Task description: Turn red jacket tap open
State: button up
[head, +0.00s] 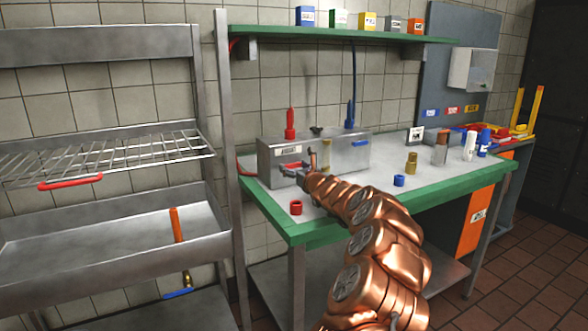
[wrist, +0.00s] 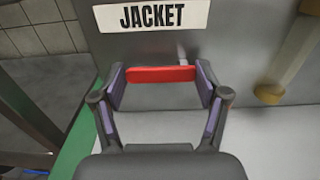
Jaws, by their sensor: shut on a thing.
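The red jacket tap handle (wrist: 160,74) is a short red bar in the wrist view, lying crosswise just below the white JACKET label (wrist: 150,15). My gripper (wrist: 160,82) has its two purple-padded fingers at either end of the red bar and is shut on it. In the head view my gripper (head: 303,178) is at the front of the grey metal box (head: 280,154), below its label. A bit of pale metal stem shows behind the handle in the wrist view.
A brass fitting (wrist: 268,94) juts from the box to the right of my gripper. A red cap (head: 296,208), a blue cap (head: 399,180) and a brass piece (head: 411,163) stand on the green-edged bench (head: 350,222). A wire rack (head: 100,160) is at left.

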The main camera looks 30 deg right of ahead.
jog(key=shift+f+n+b, duration=0.55)
jog(key=shift+n+b, duration=0.75)
jog(key=shift+b, duration=0.3)
jog(key=n+b, duration=0.3)
jog(key=shift+d+f+n, duration=0.1)
jog(key=shift+f+n, duration=0.2)
jog(key=shift+f, duration=0.05)
jog(key=n+b, duration=0.3)
jog(key=shift+d+f+n, duration=0.3)
jog(key=n+b, duration=0.3)
jog(key=shift+d+f+n+b, duration=0.25)
jog(key=shift+d+n+b, duration=0.05)
jog(key=shift+n+b, duration=0.1)
jog(key=n+b, duration=0.2)
jog(key=shift+d+n, duration=0.3)
jog(key=shift+n, duration=0.1)
jog(key=shift+d+r+n+b, duration=0.15)
jog(key=shift+n+b, duration=0.6)
jog(key=shift+n, duration=0.05)
jog(key=o, duration=1.2)
jog(key=shift+s, duration=0.1)
jog(key=shift+c, duration=0.2)
